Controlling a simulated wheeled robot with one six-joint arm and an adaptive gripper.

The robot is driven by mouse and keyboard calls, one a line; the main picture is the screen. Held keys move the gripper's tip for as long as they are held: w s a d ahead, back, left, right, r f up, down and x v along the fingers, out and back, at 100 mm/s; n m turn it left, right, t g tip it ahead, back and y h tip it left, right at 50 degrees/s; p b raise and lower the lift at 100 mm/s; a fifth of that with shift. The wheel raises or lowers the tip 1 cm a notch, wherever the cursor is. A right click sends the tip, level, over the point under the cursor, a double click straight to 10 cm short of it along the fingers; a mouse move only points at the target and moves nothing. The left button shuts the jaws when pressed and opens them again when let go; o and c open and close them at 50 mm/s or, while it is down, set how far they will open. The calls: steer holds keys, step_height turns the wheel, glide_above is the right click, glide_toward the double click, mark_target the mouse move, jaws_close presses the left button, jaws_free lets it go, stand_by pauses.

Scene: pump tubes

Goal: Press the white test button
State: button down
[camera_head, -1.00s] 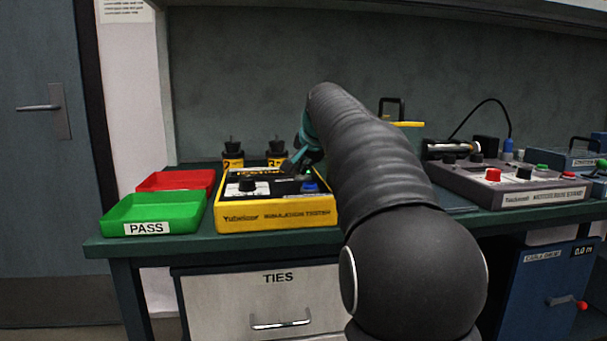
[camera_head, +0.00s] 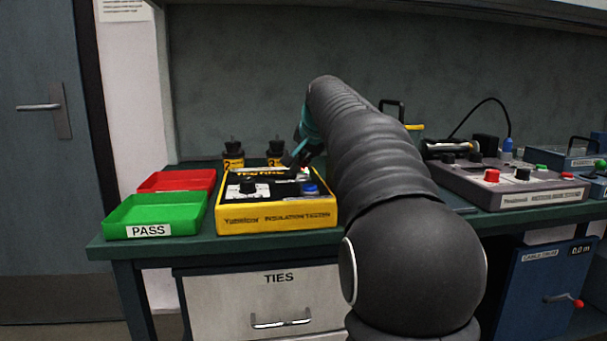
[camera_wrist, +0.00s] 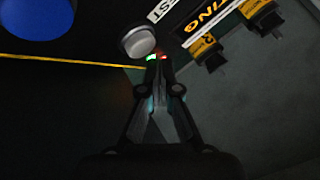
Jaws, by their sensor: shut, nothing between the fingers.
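The yellow insulation tester (camera_head: 277,220) sits on the bench, with a black top, a white dial and a blue knob (camera_head: 310,189). In the wrist view the round white button (camera_wrist: 138,42) stands just left of and above my fingertips, beside a label of which "ST" shows. My gripper (camera_wrist: 158,66) is shut and empty, and its tips do not cover the button. I cannot tell the gap between them. In the head view my gripper (camera_head: 299,158) is over the tester's right rear, partly hidden by my arm. Small green and red lights (camera_wrist: 157,57) show at the fingertips.
A green PASS tray (camera_head: 155,214) and a red tray (camera_head: 177,181) lie left of the tester. Two black-and-yellow plugs (camera_head: 234,154) stand behind it. A grey test unit (camera_head: 510,184) with red and black knobs is on the right. A TIES drawer is below.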

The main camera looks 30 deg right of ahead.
mark_target(290, 197)
steer(key=shift+r+p, duration=2.1)
steer(key=shift+r, duration=0.45)
steer(key=s+a+f+n, duration=0.1)
steer(key=s+a, duration=0.1)
steer(key=s+a+f, duration=0.1)
steer(key=s+a, duration=0.2)
steer(key=s+a+f+n, duration=0.1)
steer(key=s+a, duration=0.1)
steer(key=s, duration=0.1)
steer(key=shift+s+a+n+g+y, duration=0.1)
steer(key=shift+a+n+g+y, duration=0.1)
steer(key=shift+n+g+y, duration=0.1)
steer(key=s+a+f+n+g, duration=0.1)
steer(key=s+a+f+n, duration=0.1)
steer(key=s+a+f, duration=0.2)
steer(key=s+a+f+n+g, duration=0.1)
steer(key=s+a+f+n, duration=0.2)
steer(key=s+f, duration=0.8)
steer(key=s+a+f+n+y, duration=0.1)
steer(key=s+a+f+n, duration=0.2)
steer(key=s, duration=1.1)
step_height(290, 197, down, 5)
steer(key=shift+a+r+g, duration=0.1)
steer(key=shift+a+g, duration=0.3)
steer(key=shift+a, duration=0.55)
